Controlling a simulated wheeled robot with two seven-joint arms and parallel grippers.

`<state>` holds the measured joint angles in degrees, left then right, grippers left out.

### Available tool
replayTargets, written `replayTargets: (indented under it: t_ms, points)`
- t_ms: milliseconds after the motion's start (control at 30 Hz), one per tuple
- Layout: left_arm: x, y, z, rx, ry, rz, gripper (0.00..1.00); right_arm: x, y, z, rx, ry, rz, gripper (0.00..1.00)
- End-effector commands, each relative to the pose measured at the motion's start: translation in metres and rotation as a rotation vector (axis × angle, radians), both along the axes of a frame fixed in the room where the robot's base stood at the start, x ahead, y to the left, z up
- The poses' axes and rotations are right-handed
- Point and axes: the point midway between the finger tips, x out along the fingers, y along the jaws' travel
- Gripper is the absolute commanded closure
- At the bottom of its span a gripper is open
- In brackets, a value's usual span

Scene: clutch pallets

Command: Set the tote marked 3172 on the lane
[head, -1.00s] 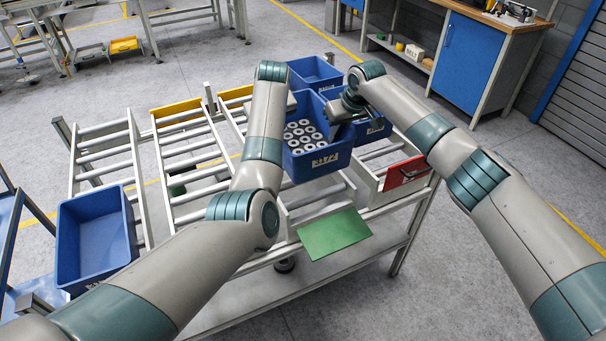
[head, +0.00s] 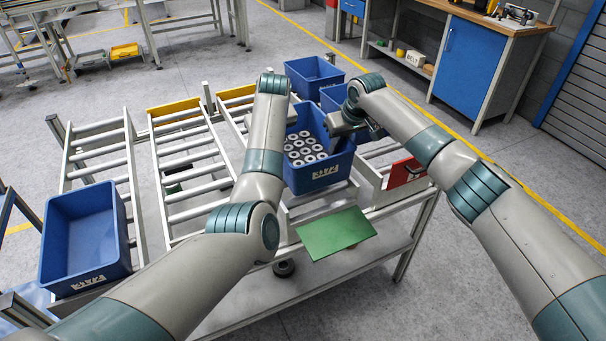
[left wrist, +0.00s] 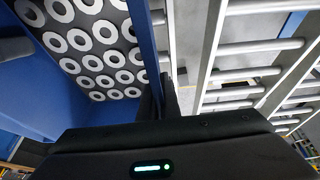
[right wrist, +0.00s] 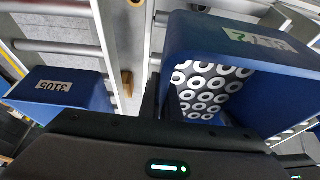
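A blue tote of grey ring-shaped parts (head: 325,172) is at the centre of the head view, over the rack, with a white label on its near wall. The label is too blurred to read; the label in the right wrist view (right wrist: 262,40) is also unclear. My right gripper (head: 345,122) is at the tote's right wall, with its fingers around the rim. My left gripper (left wrist: 160,95) is at the opposite wall and appears shut on it; my left arm hides it in the head view. Whether the tote touches the rollers is hidden.
An empty blue tote (head: 88,235) stands on the left lane. Two more blue totes (head: 313,75) (head: 333,98) are behind the held one. Roller lanes (head: 190,165) between are free. A green plate (head: 336,234) and red plate (head: 405,171) are at the front edge.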

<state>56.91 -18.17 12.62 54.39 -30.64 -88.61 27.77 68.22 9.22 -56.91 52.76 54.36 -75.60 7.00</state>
Motion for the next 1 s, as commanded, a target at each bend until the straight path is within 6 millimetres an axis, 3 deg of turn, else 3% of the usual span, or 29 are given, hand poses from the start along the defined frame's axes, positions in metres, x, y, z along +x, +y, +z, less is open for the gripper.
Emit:
replayTargets:
  t_ms: [467, 1000]
  points:
    - [0.0, 0.001, 0.0, 0.002, -0.001, 0.0, 1.0, 0.001, 0.0, 0.001, 0.001, -0.004, -0.001, 1.0]
    - [0.0, 0.001, -0.019, 0.002, -0.001, 0.0, 1.0, 0.001, 0.0, -0.018, 0.001, -0.004, -0.001, 1.0]
